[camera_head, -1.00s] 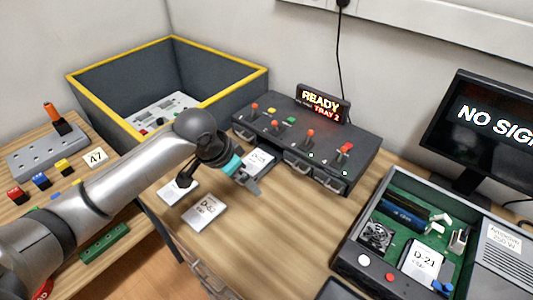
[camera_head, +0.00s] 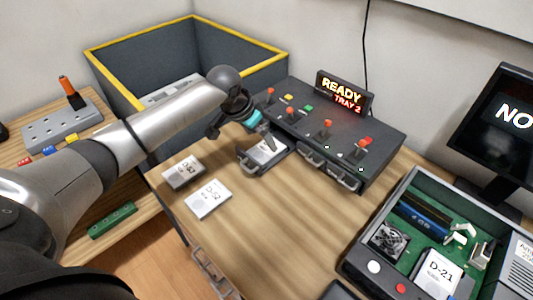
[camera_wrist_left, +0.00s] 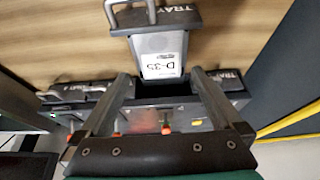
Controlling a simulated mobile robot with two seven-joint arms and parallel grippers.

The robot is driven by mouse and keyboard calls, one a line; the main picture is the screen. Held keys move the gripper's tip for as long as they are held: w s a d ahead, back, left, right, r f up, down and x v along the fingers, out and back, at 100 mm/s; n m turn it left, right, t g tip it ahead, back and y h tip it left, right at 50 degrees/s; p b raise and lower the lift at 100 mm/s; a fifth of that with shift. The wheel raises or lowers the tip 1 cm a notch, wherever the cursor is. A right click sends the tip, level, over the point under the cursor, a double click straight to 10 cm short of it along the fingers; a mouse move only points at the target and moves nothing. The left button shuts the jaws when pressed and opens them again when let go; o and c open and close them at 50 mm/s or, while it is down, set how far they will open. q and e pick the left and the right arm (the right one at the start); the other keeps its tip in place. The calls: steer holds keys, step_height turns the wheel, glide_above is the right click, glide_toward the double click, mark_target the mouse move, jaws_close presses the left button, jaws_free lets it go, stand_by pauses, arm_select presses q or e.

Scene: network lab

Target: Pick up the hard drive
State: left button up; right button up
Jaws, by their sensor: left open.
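A hard drive labelled D-35 (camera_head: 268,150) lies in a pulled-out tray (camera_head: 246,164) at the front of the dark control box; it also shows in the left wrist view (camera_wrist_left: 162,50). My left gripper (camera_head: 267,134) is open and empty above this tray. In the left wrist view the drive lies beyond and between the open fingertips (camera_wrist_left: 160,76), apparently not touched. Two more hard drives lie on the table, one with a hard-to-read label (camera_head: 184,172) and a nearer one (camera_head: 208,199). Another drive, D-21 (camera_head: 438,274), sits in the open computer case. My right gripper is not in view.
The control box (camera_head: 300,122) carries several levers and a lit sign (camera_head: 343,92) reading READY TRAY 2. A large yellow-rimmed bin (camera_head: 135,65) stands behind my left arm. The computer case (camera_head: 361,250) is at the right. The table's middle (camera_head: 270,220) is clear.

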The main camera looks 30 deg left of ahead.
mark_target(266, 149)
arm_select(q)
steer(key=b+x, duration=0.1)
steer(key=x, duration=0.2)
steer(key=shift+s+f, duration=0.15)
steer(key=shift+s, duration=0.05)
steer(key=shift+b+x, duration=0.65)
steer(key=shift+x, duration=0.55)
steer(key=shift+a, duration=0.1)
steer(key=c, duration=1.3)
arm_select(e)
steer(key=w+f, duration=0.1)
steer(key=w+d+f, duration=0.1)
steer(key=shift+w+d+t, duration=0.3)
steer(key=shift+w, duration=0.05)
